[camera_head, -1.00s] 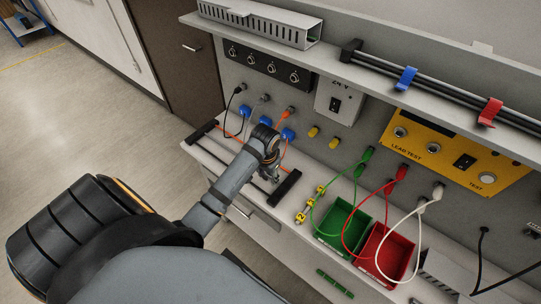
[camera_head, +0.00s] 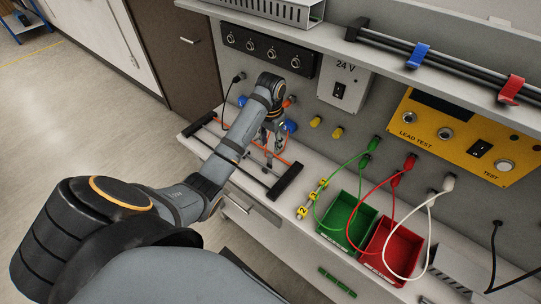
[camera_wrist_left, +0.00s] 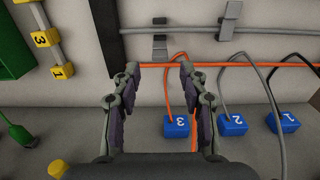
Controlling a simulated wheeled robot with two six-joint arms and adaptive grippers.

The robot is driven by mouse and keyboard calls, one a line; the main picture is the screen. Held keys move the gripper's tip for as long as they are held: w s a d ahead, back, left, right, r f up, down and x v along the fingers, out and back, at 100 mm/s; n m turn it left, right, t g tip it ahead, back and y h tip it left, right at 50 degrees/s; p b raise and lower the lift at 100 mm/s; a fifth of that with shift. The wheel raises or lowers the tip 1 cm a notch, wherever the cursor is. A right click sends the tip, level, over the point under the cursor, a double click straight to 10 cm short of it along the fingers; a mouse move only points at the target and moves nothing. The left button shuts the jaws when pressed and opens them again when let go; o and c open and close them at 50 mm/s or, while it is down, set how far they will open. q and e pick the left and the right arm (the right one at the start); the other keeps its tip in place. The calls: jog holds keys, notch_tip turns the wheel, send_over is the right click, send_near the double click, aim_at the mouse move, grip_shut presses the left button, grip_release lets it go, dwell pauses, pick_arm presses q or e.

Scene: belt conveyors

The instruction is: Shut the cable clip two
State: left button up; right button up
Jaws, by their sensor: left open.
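My left gripper (camera_head: 273,148) is over the cable rack on the bench; it is open and empty in the left wrist view (camera_wrist_left: 160,68). An orange cable (camera_wrist_left: 240,65) runs across just beyond its fingertips. Ahead of the fingers, a grey clip (camera_wrist_left: 159,44) sits on the rack's grey rail. A second grey clip (camera_wrist_left: 230,20) stands farther right on that rail. Neither clip shows a readable number, so I cannot tell which is clip two. Blue blocks marked 3 (camera_wrist_left: 176,127), 2 (camera_wrist_left: 232,125) and 1 (camera_wrist_left: 283,121) stand nearby. My right gripper is not in view.
The rack's black end bar (camera_head: 287,181) lies right of the gripper. Yellow numbered blocks (camera_head: 302,212), a green bin (camera_head: 344,219) and a red bin (camera_head: 399,247) are farther right. Looped leads hang over the bins. The panel wall rises behind.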

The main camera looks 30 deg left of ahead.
aim_at(270, 153)
pick_arm(q)
notch_tip(270, 153, down, 3)
jog(key=shift+b, duration=0.75)
jog(key=shift+f, duration=0.85)
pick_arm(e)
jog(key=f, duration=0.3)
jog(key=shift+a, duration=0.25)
pick_arm(q)
grip_shut()
